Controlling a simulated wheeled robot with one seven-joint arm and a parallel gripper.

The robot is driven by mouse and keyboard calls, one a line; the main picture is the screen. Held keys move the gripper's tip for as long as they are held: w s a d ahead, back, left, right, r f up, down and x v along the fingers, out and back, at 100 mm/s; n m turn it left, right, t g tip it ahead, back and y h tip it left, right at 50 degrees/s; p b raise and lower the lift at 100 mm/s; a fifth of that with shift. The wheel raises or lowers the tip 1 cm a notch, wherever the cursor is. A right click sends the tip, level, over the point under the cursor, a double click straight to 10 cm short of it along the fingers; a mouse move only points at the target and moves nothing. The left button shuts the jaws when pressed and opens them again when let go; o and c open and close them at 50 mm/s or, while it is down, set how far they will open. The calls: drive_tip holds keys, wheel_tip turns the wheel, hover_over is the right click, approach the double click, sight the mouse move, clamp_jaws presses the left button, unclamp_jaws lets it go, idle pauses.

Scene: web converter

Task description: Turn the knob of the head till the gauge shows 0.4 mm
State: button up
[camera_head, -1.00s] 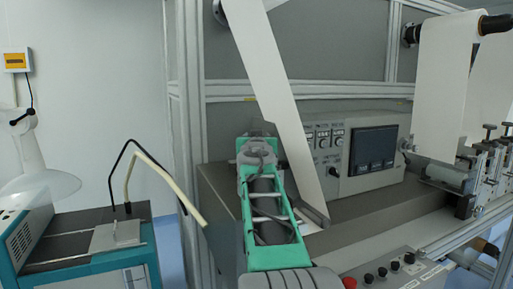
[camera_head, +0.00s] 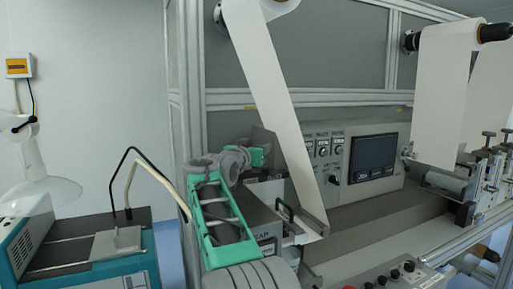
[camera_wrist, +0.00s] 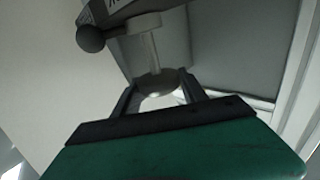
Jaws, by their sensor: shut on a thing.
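A light shaft (camera_wrist: 151,45) runs from the knob up to a grey body with partly cut-off dark lettering, which looks like the head (camera_wrist: 150,8). In the head view a light box marked GAP (camera_head: 262,238) stands right of my green arm. My arm hides part of this area, and my fingertips and the knob do not show clearly there. I cannot read a gauge value in either view.
A white web (camera_head: 275,110) slants down to a roller bracket beside the GAP box. A grey console with a dark screen (camera_head: 374,156) stands behind. Rollers and clamps (camera_head: 485,165) are at right. A teal machine (camera_head: 90,260) with bent rods stands at left.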

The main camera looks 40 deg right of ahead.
drive_tip(key=o, duration=1.1)
drive_tip(key=shift+w, duration=0.1)
drive_tip(key=shift+a, duration=0.1)
drive_tip(key=b+v, duration=0.1)
drive_tip(key=v, duration=0.6)
drive_tip(key=shift+a+b, duration=0.3)
drive_tip(key=shift+b, duration=0.1)
